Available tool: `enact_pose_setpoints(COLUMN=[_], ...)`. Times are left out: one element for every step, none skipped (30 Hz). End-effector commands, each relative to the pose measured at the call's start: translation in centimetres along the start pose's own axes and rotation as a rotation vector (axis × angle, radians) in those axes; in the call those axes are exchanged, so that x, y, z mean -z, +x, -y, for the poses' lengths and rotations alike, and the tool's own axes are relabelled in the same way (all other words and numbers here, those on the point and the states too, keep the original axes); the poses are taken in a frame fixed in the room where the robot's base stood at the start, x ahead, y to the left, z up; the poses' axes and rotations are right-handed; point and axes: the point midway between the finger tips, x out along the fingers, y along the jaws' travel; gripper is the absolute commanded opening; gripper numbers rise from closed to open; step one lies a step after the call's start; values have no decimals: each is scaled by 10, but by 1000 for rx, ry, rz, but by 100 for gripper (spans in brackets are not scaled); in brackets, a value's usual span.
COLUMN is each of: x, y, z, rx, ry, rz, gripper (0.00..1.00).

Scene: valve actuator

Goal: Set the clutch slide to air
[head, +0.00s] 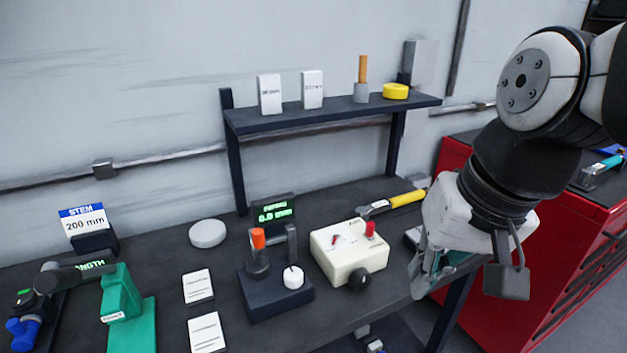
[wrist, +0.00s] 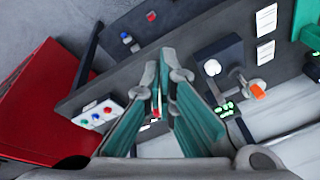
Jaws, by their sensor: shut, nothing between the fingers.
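My gripper (head: 428,280) hangs over the right end of the dark bench, to the right of the cream control box (head: 349,255). Its two teal-padded fingers fill the middle of the wrist view (wrist: 164,70) and are shut with nothing held. The cream box has red levers (head: 370,230) on top and a black knob (head: 359,280) in front. A dark device (head: 275,297) with an orange-tipped lever (head: 258,238) and a white knob (head: 293,277) stands left of it. I cannot tell which part is the clutch slide; no "air" marking is readable.
A green display (head: 274,212) reads about 0.0 mm. A yellow-handled hammer (head: 402,200) lies behind the cream box. A shelf (head: 330,117) stands at the back. A white panel with coloured buttons (wrist: 97,113) shows in the wrist view. A red cabinet (head: 500,260) stands right.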

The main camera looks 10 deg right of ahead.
Motion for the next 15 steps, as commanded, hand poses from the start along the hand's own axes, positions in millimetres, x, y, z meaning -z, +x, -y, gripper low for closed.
enact_pose_setpoints(x=[7,11,16,20,24,29,34,38,44,48,53,59,63,68,74], y=[0,1,2,2,3,4,5,6,7,8,9,11,12,14,16], z=[0,1,2,2,2,3,3,3,3,2,2,1,0,0,-2], rx=[12,20,32,40,48,59,67,74,85,92,101,110,118,125,135], ry=[53,87,130,163,196,239,273,305,350,381,415,459,493,526,570], rz=[23,35,51,61,73,89,101,112,127,138,149,163,175,185,200], gripper=[0,0,0,0,0,0,0,0,0,0,0,0,0,0,0])
